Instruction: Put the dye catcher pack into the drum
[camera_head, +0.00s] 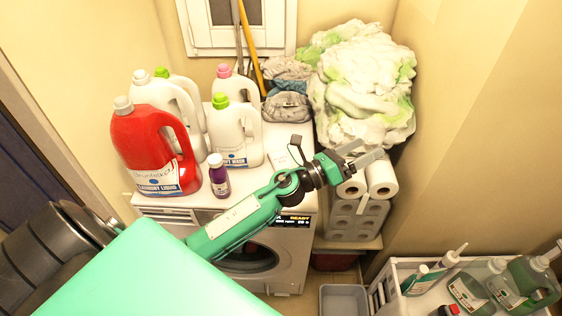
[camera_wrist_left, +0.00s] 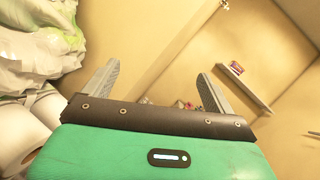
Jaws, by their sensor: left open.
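My left gripper (camera_head: 362,152) is open and empty, raised in front of the paper rolls to the right of the washer. Its spread fingers also show in the left wrist view (camera_wrist_left: 158,80), with nothing between them. The washer (camera_head: 292,262) has a dark round front opening (camera_head: 247,257), partly hidden by my left arm, so I cannot tell how its door stands. A flat white item (camera_head: 287,157) with small print lies on the washer top behind my arm; I cannot tell if it is the dye catcher pack. My right gripper is not in view.
A red detergent jug (camera_head: 152,140), several white jugs and a purple bottle (camera_head: 218,176) crowd the washer top. A white cart (camera_head: 398,300) holds bottles. A small colourful pack (camera_wrist_left: 236,68) sits on a ledge (camera_wrist_left: 248,92).

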